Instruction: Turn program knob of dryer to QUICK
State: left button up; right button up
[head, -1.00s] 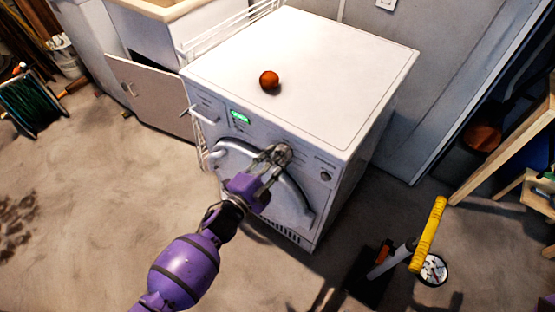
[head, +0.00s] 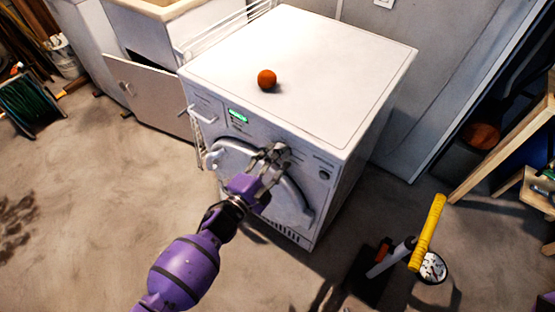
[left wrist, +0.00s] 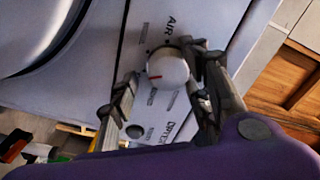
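The white dryer (head: 330,160) stands in the middle of the head view, its front panel facing my left arm. Its round white program knob (left wrist: 168,68) shows in the left wrist view, with a red mark at its lower left. Printed words surround it; "AIR" is legible above, and I cannot make out QUICK. My left gripper (head: 273,152) is at the knob. In the left wrist view its fingers (left wrist: 160,75) are apart, one on each side of the knob. A gap shows at the left finger; the right finger is close to or touching the rim. My right gripper is not in view.
An orange ball (head: 267,79) rests on the dryer top. A green display (head: 237,116) and a small dark button (head: 324,174) flank the knob. A yellow-handled tool (head: 428,232) stands at the right. The floor at left is mostly clear.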

pick_arm(q)
jog(key=v, duration=1.2)
dwell(0.4)
